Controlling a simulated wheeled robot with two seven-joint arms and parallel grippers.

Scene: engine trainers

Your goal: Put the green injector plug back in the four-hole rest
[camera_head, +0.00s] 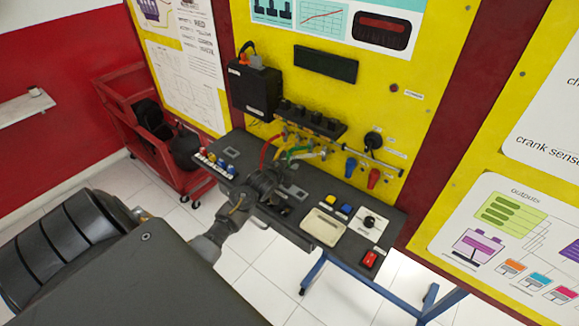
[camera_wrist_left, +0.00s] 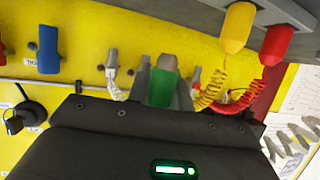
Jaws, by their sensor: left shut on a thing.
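The green injector plug (camera_wrist_left: 162,88) is between the two grey fingers of my left gripper (camera_wrist_left: 164,78) in the left wrist view. The gripper is shut on it. In that view a grey block (camera_wrist_left: 285,12), likely the four-hole rest, crosses the top, with a yellow plug (camera_wrist_left: 237,28) and a red plug (camera_wrist_left: 277,45) at it. The green plug is apart from this block. In the head view my left gripper (camera_head: 266,184) is over the bench, below the hanging coloured cables. The green plug cannot be made out clearly there. My right gripper is not in view.
A black rail (camera_head: 310,119) on the yellow panel has cables hanging below it.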

